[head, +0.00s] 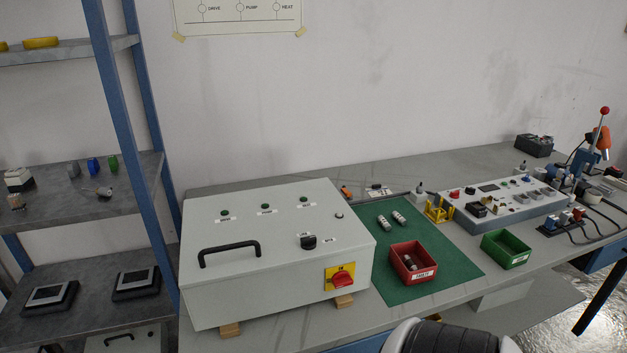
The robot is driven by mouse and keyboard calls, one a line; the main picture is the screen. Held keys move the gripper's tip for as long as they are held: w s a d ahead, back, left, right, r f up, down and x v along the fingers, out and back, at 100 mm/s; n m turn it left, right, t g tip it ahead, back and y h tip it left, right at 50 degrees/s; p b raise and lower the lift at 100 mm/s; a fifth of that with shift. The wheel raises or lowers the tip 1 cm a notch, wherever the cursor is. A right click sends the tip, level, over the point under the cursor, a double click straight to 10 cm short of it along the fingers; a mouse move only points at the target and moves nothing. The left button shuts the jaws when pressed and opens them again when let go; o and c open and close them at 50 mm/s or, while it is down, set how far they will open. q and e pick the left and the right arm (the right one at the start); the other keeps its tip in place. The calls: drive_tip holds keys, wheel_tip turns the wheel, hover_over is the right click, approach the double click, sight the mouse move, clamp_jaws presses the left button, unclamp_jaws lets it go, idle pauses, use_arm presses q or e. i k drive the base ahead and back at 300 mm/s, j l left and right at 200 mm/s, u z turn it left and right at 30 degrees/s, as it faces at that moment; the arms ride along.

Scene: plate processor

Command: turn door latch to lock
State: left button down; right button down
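A light grey metal box (225,297) stands on the workbench, its large sloped door (275,215) facing up and closed. A small black knob (308,242), which looks like the door latch, sits on the lower right part of the door with small white labels by it. The labels and the knob's exact angle are too small to read. A black handle (229,252) is at the door's left. A red rotary switch (343,281) on a yellow plate is on the front right. Neither of my grippers is in view.
A control panel (500,205) stands behind. A blue-framed shelf (118,100) is close on the left. A white and black rounded part, probably mine, shows at the bottom.

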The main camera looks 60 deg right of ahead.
sight(308, 242)
drive_tip(key=z, duration=1.55)
